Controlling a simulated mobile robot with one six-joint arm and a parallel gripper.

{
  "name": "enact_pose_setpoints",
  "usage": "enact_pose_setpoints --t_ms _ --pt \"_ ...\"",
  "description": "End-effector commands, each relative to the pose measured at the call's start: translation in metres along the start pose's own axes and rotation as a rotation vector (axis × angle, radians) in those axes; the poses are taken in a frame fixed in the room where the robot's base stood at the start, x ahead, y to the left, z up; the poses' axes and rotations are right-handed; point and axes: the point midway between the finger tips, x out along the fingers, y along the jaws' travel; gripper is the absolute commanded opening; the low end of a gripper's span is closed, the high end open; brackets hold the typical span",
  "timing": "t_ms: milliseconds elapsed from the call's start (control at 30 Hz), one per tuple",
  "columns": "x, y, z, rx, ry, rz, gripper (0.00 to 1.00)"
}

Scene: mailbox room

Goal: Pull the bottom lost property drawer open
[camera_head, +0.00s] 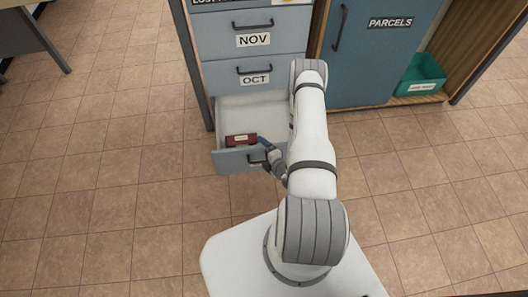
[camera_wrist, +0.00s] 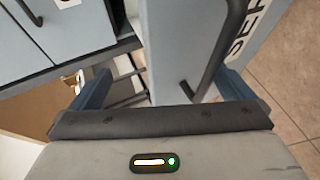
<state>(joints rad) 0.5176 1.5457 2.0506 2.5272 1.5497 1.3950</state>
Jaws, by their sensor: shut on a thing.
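The bottom lost property drawer (camera_head: 231,162) stands pulled out below the OCT drawer, and its pale inside shows in the head view. In the wrist view its front panel (camera_wrist: 172,35) carries a partly visible SEP label (camera_wrist: 246,28). My gripper (camera_head: 268,160) is at the drawer front, shut on the dark bar handle (camera_wrist: 222,45). The blue fingers (camera_wrist: 230,82) sit on either side in the wrist view, with the handle's end between them. The exact contact is partly hidden by my gripper body.
A dark red box (camera_head: 241,140) with a pale label lies in the open drawer. The NOV drawer (camera_head: 222,43) and OCT drawer (camera_head: 222,75) above are shut. Right of them are the PARCELS door (camera_head: 375,55) and a green tray (camera_head: 420,78). The tiled floor at left is clear.

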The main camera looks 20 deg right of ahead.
Motion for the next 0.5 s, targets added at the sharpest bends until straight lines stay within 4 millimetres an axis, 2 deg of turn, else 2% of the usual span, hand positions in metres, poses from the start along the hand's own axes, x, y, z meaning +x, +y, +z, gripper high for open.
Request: enact_pose_setpoints --t_ms 33,67,500 --pt "-0.003 0.06 0.009 -0.016 -0.023 0.213 0.82" --pt "-0.001 0.011 -0.001 -0.006 0.005 0.011 0.82" --pt "-0.025 0.004 0.002 -0.004 -0.002 0.009 0.82"
